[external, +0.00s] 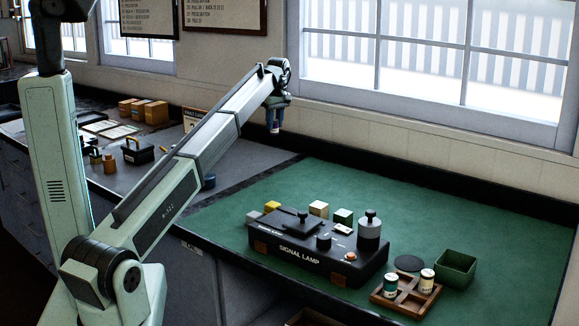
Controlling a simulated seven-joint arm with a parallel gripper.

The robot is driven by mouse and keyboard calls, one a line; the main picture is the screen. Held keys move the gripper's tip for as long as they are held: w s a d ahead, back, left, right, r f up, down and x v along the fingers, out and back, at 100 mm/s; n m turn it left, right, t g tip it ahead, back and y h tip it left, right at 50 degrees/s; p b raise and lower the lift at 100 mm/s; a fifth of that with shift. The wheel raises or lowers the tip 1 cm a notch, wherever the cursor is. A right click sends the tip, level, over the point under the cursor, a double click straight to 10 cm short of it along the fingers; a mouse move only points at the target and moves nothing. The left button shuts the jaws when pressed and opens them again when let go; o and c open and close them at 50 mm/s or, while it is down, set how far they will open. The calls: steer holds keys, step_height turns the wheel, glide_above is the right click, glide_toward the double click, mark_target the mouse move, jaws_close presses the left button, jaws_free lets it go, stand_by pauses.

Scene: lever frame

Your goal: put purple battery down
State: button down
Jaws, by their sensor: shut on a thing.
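My gripper (274,119) is at the upper middle of the external view, raised well above the bench and pointing down. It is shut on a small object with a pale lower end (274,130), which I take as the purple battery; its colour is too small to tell. A wooden tray (405,306) with square compartments sits at the front right of the green mat. A teal and white battery (390,284) and a dark and pale battery (427,281) stand upright in it. My gripper is far to the left of and behind the tray.
A black disc (409,263) and an open green box (456,266) are near the tray. The mat's back right is clear.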

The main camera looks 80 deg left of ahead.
steer(key=s+a, duration=0.3)
steer(key=s, duration=0.1)
steer(key=shift+n, duration=0.4)
steer(key=shift+w+a+f, duration=0.1)
steer(key=shift+a+f, duration=0.05)
steer(key=shift+f, duration=4.95)
steer(key=shift+f, duration=0.15)
steer(key=c, duration=0.8)
jaws_free()
steer(key=r, duration=0.8)
steer(key=d+r, duration=0.1)
steer(key=r, duration=0.3)
steer(key=shift+w+d+r, duration=0.1)
steer(key=shift+w+r, duration=0.05)
steer(key=shift+w, duration=0.25)
